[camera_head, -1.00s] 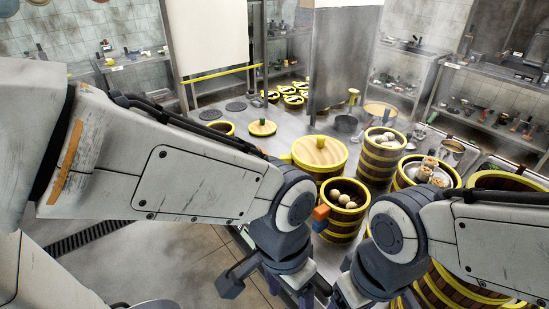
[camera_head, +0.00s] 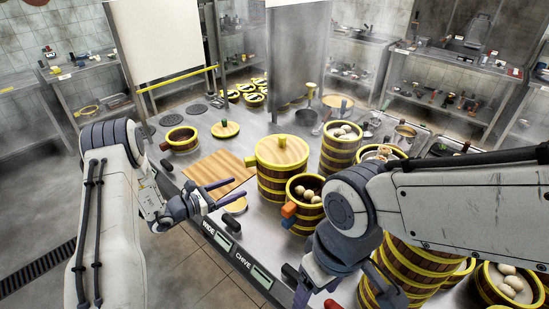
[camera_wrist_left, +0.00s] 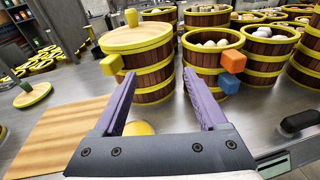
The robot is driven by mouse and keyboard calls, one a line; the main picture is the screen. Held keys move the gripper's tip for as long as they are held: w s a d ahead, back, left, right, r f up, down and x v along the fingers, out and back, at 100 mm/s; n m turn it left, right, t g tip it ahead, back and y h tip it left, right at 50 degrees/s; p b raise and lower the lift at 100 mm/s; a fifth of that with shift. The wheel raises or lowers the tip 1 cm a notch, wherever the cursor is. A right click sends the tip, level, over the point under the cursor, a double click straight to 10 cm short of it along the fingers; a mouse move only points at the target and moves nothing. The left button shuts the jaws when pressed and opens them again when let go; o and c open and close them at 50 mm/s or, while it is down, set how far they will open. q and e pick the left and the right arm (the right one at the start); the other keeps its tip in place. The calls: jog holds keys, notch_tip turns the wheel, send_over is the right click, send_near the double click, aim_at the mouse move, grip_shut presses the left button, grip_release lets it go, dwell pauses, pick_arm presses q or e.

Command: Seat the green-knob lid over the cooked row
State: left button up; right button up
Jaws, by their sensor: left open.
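The green-knob lid (camera_head: 225,130) is a round wooden disc with a yellow rim, lying flat on the steel counter. It also shows at the left of the left wrist view (camera_wrist_left: 33,98). My left gripper (camera_head: 229,192) is open and empty, in front of the lid and apart from it. A steamer (camera_head: 304,192) holds pale buns and bears an orange and a blue block on its side. A taller steamer (camera_head: 272,186) wears a yellow-knob lid (camera_head: 282,151). Which steamers form the cooked row is unclear. My right gripper (camera_head: 318,292) is partly hidden at the bottom.
A wooden board (camera_head: 215,172) lies between the lid and the counter's front edge. An empty-looking low steamer (camera_head: 181,146) stands left of the lid. Steamers with buns (camera_head: 340,150) crowd the right. A dark upright panel (camera_head: 297,65) stands behind. Labels line the front edge.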

pick_arm(q)
jog(key=a, duration=0.1)
jog(key=a+f+n+t+y, duration=0.1)
jog(key=a, duration=0.1)
jog(key=w+a+f+n, duration=0.1)
jog(key=shift+a+t+y, duration=0.2)
jog(key=shift+t+y, duration=0.2)
